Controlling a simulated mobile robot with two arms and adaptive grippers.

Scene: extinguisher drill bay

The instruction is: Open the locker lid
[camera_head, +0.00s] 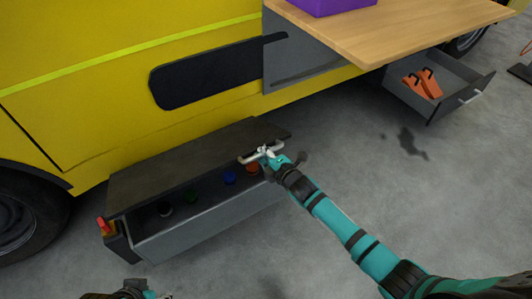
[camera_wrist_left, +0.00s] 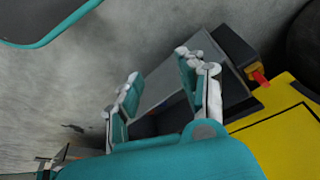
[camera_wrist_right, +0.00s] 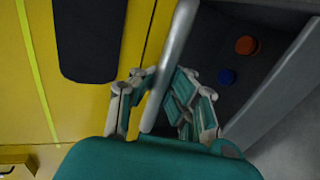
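The locker (camera_head: 205,232) is a long grey box on the floor beside a yellow vehicle. Its dark lid (camera_head: 180,160) is partly raised, leaving a gap at the front. Several round coloured things show inside, among them a blue one (camera_head: 229,178) and an orange one (camera_head: 252,168). A pale bar handle (camera_head: 247,159) is at the lid's front edge near its right end. My right gripper (camera_head: 268,153) is on this handle; in the right wrist view the handle (camera_wrist_right: 172,60) runs between its closed fingers (camera_wrist_right: 160,82). My left gripper (camera_wrist_left: 158,85) is open and empty, near the locker's front.
A red-and-orange piece (camera_head: 103,227) sits at the locker's left end. A wooden tabletop (camera_head: 400,28) with a purple box (camera_head: 325,5) juts out at upper right. Below it, an open drawer (camera_head: 450,95) holds orange objects (camera_head: 422,84). The floor in front is clear.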

